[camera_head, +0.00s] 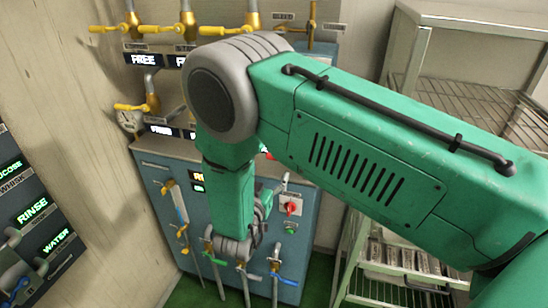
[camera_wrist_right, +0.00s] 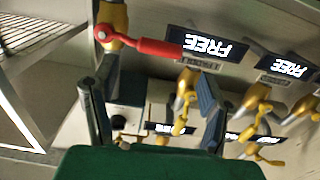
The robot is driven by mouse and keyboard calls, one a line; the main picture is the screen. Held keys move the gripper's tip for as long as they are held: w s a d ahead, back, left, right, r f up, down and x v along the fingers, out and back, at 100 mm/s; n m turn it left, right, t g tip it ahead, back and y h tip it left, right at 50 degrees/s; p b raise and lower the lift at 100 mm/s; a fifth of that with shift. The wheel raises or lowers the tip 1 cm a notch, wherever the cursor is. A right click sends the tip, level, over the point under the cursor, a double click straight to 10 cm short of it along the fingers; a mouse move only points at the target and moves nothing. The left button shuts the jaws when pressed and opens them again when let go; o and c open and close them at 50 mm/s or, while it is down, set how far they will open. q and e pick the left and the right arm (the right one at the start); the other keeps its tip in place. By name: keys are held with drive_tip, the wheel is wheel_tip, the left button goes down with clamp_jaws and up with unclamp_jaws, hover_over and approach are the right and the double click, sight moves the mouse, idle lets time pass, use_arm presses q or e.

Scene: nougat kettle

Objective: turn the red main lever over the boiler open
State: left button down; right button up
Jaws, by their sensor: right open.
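The red main lever (camera_wrist_right: 155,47) shows in the right wrist view, which is turned upside down. It runs sideways from a brass pivot (camera_wrist_right: 113,20) at upper left, in front of a "FREE" display. My right gripper (camera_wrist_right: 147,80) is open, with its two dark fingers apart and no lever between them. The lever lies above the fingertips in that picture; I cannot tell the exact gap. My left gripper is out of view.
Several yellow levers (camera_head: 165,31) on brass valves line the wall in the head view. The blue boiler cabinet (camera_head: 305,245) carries a red knob (camera_head: 291,208) and small valves below. A metal rack (camera_head: 480,82) stands at right. A dark panel with "RINSE" (camera_head: 33,210) is at left.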

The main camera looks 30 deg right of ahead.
sight(275, 159)
drive_tip(key=b+x, duration=0.1)
drive_tip(key=x, duration=0.5)
drive_tip(key=shift+w+d+f, duration=0.1)
drive_tip(key=shift+w+d, duration=0.05)
drive_tip(key=shift+d, duration=0.15)
drive_tip(key=shift+w+d, duration=0.3)
drive_tip(key=shift+w, duration=0.2)
drive_tip(key=shift+c, duration=0.4)
